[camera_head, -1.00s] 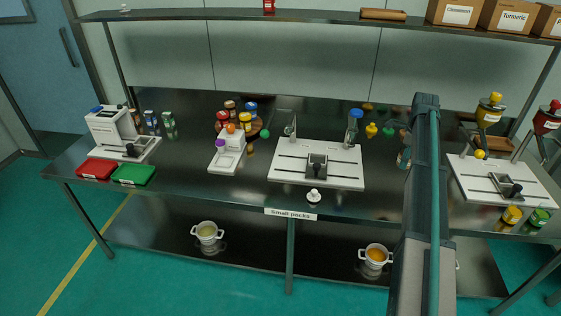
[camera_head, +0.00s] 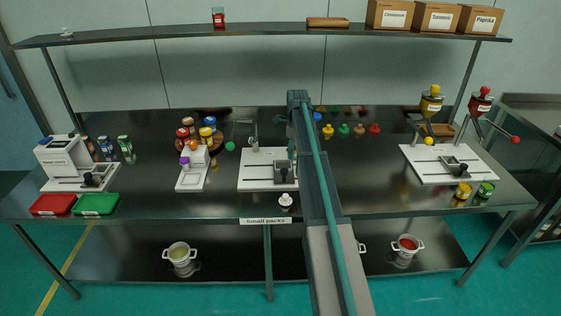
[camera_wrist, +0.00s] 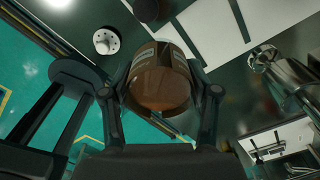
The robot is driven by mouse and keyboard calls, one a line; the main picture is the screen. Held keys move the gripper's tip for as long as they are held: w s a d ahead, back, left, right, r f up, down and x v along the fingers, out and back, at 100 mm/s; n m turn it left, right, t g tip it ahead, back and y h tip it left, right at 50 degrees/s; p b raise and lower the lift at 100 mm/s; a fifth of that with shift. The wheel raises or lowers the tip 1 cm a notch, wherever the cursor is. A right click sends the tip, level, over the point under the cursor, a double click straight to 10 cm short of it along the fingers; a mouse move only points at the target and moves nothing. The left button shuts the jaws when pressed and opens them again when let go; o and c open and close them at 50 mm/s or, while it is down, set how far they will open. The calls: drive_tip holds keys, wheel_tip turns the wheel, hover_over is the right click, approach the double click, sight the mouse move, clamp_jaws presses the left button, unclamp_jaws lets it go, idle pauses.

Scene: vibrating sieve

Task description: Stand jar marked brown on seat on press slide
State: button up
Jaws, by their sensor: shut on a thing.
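My gripper (camera_wrist: 160,95) is shut on a brown jar (camera_wrist: 160,85) in the wrist view, with one finger on each side. The jar's broad brown end faces the camera; any marking is not readable. In the head view my arm hides the gripper and jar. A white base plate (camera_head: 255,182) with two dark slots stands mid-table, carrying a dark square seat (camera_head: 283,173). My arm covers its right part. Similar slides with dark blocks stand at the left machine (camera_head: 95,177) and the right station (camera_head: 453,164). I cannot tell for sure which is the press.
A white knob (camera_head: 285,200) stands before the middle plate; it also shows in the wrist view (camera_wrist: 106,41). A red tray (camera_head: 53,204) and a green tray (camera_head: 97,204) lie at front left. Several jars (camera_head: 196,134) stand behind a small white stand (camera_head: 193,175). A shelf (camera_head: 260,31) runs above.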

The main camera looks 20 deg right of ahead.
drive_tip(key=w+f+p, duration=0.2)
drive_tip(key=w, duration=0.5)
drive_tip(key=p, duration=0.2)
hover_over(284, 165)
wheel_tip(284, 165, down, 6)
drive_tip(key=shift+s+a+f, duration=0.1)
drive_tip(key=shift+s+a, duration=0.05)
wheel_tip(284, 165, down, 3)
drive_tip(key=shift+r+p, duration=0.1)
drive_tip(key=shift+p, duration=0.6)
drive_tip(key=shift+f, duration=0.3)
drive_tip(key=shift+f, duration=0.2)
drive_tip(key=o, duration=1.2)
drive_tip(key=shift+r, duration=0.1)
